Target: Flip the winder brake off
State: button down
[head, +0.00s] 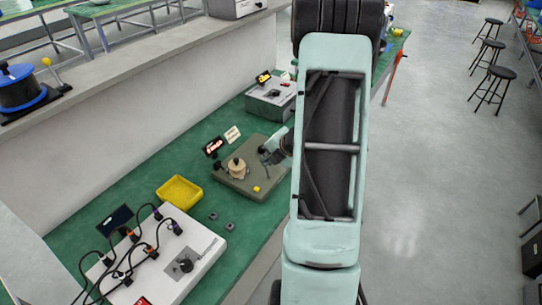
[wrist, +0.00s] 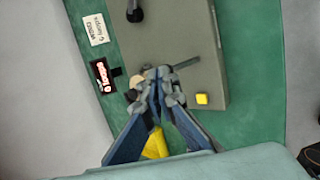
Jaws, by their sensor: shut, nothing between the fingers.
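I cannot tell for sure which part is the brake. My gripper (head: 267,157) is over the right side of the winder. In the wrist view its fingertips (wrist: 157,74) are together and empty, close to the grey bar and hiding most of the spool. Contact cannot be told.
A red-lit display (head: 213,146) and a white card (head: 232,134) stand behind the winder. A yellow tray (head: 179,177) and two small dark pieces lie left of it. A cabled white box (head: 195,245) is nearer; a grey instrument (head: 271,98) stands beyond.

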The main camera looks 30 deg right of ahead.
jog(key=shift+r, duration=0.15)
jog(key=shift+r+p, duration=0.7)
jog(key=w+r+p+v, duration=0.1)
jog(key=p+v, duration=0.4)
jog(key=v, duration=0.8)
jog(key=shift+w+a+r+p, duration=0.3)
jog(key=shift+a+r+p, duration=0.1)
jog(key=shift+r, duration=0.2)
jog(key=shift+w, duration=0.1)
